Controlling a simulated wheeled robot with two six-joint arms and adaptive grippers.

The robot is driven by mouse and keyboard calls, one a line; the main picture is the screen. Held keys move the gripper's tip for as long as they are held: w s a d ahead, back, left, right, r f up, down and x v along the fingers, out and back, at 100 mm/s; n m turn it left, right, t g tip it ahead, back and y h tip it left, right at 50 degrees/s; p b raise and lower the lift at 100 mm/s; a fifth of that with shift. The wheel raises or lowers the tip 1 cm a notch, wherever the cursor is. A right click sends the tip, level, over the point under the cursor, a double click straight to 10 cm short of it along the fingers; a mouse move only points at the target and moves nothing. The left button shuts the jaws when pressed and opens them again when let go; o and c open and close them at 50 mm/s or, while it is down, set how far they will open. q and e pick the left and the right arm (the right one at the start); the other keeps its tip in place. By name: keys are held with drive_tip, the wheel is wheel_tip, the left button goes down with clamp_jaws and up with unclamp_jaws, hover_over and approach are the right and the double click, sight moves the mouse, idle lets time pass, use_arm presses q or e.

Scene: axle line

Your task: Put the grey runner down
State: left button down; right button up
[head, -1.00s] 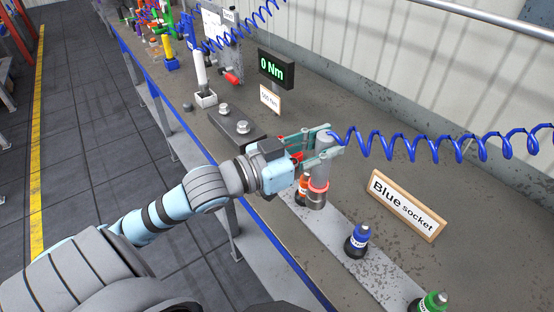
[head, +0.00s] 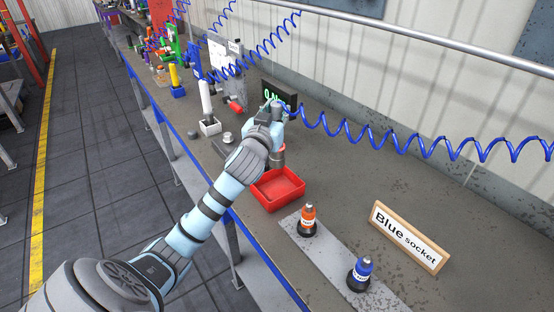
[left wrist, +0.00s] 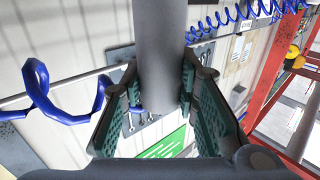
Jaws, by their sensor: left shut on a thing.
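My left gripper (head: 272,112) is shut on the grey runner (head: 277,156), whose lower end shows below the fingers. A blue coiled hose (head: 375,142) runs off to the right from near the top of the gripper. In the left wrist view the runner's grey body (left wrist: 160,60) stands between the two green-padded fingers (left wrist: 160,95). In the head view the runner's lower end appears near the back corner of a red tray (head: 272,200); I cannot tell its height above the bench. My right gripper is not in view.
An orange socket (head: 308,219) and a blue socket (head: 361,273) stand on a grey strip in front. A "Blue socket" sign (head: 408,237) stands to their right. A white upright tool (head: 206,103) and a torque display (head: 279,92) stand further back.

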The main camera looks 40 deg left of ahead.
use_arm(q)
wheel_tip(320, 180, down, 7)
drive_tip(key=shift+b, duration=0.55)
wheel_tip(320, 180, down, 5)
drive_tip(key=shift+d+r+b, duration=0.1)
drive_tip(key=shift+r+b, duration=0.1)
drive_tip(key=shift+b, duration=0.35)
drive_tip(key=c, duration=1.3)
unclamp_jaws()
drive_tip(key=shift+c, duration=0.2)
drive_tip(key=shift+o, duration=0.5)
drive_tip(key=shift+s, duration=0.1)
drive_tip(key=v, duration=1.2)
drive_tip(key=shift+b, duration=0.45)
